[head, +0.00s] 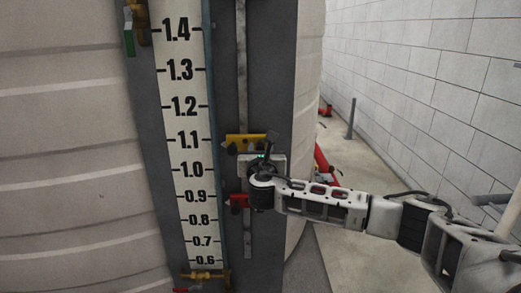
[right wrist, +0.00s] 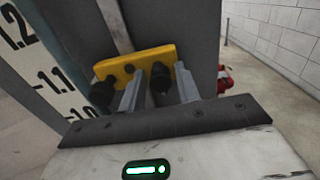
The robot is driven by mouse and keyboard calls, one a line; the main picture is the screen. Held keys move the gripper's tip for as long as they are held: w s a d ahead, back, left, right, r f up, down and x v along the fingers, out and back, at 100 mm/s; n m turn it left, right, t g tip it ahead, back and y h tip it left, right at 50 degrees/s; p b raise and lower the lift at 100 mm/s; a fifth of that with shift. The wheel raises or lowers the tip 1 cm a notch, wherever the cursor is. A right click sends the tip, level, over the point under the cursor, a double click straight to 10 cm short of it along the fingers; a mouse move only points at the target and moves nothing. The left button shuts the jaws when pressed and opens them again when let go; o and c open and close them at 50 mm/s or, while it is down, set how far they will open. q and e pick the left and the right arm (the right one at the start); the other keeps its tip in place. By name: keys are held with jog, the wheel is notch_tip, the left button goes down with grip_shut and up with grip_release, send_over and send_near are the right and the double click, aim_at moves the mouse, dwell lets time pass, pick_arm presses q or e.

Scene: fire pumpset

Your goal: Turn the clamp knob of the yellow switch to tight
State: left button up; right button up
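The yellow switch (head: 246,139) is a flat yellow bar clamped on the grey vertical rail beside the ruler. The left black knob (right wrist: 102,94) lies outside my fingers. My left gripper is not in view.
A white ruler (head: 185,120) with black numbers stands left of the rail. A red switch (head: 238,201) sits lower on the rail. Brass valves are at the ruler's top and bottom. A large ribbed tank (head: 70,150) fills the left. A floor passage by a white wall (head: 420,60) lies right.

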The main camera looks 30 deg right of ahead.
grip_shut()
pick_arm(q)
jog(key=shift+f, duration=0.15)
pick_arm(e)
jog(key=shift+f+m, duration=0.1)
jog(key=shift+m, duration=0.2)
pick_arm(q)
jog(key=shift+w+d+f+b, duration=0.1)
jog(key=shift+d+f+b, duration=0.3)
jog(key=shift+b, duration=1)
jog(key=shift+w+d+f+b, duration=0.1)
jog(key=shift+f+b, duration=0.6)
jog(key=shift+b, duration=0.65)
pick_arm(e)
jog(key=shift+s+d+f+m, duration=0.1)
jog(key=shift+m, duration=4.15)
jog(key=shift+d+f+m, duration=0.1)
jog(key=shift+m, duration=4.15)
jog(key=shift+r+m, duration=0.1)
jog(key=shift+m, duration=0.2)
